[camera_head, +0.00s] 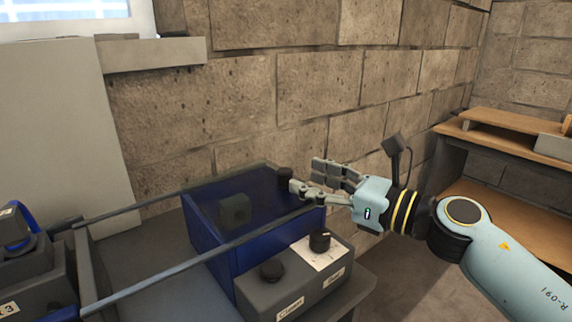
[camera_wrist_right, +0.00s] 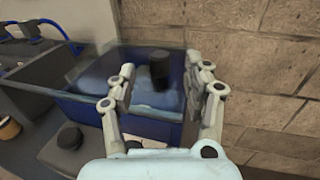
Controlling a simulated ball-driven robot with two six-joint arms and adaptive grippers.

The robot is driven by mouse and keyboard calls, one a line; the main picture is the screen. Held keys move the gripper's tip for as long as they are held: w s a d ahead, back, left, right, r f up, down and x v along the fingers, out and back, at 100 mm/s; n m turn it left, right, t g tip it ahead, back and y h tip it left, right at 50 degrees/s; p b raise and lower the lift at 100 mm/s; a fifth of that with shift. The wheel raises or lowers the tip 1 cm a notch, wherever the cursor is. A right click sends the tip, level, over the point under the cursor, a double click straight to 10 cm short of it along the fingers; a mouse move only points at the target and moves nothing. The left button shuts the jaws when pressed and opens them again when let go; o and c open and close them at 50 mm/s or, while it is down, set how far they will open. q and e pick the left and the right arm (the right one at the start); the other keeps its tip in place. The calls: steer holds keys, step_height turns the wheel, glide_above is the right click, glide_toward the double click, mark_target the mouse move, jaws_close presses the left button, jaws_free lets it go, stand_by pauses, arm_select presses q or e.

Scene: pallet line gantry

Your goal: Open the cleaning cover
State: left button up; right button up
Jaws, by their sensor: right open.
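The cleaning cover (camera_head: 255,199) is a see-through dark sheet over the blue box (camera_head: 216,252), lying between two dark rails. It looks flat over the box. A black knob (camera_head: 285,174) stands up at its far right end. My right gripper (camera_head: 303,177) is open and comes from the right, close to the knob. In the right wrist view the knob (camera_wrist_right: 159,68) shows between the two open fingers (camera_wrist_right: 160,90), with visible room on both sides; I cannot tell whether they touch it. My left gripper is not in view.
A grey control box (camera_head: 297,283) with two black knobs and labels stands in front of the blue box. A grey block (camera_head: 235,209) shows through the cover. A stone wall (camera_head: 250,95) is close behind. A wooden-topped bench (camera_head: 520,131) stands at the right.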

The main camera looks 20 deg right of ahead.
mark_target(292, 174)
steer(key=x, duration=0.6)
jaws_close()
steer(key=shift+w+a+f, duration=0.1)
steer(key=shift+a, duration=0.05)
stand_by(0.5)
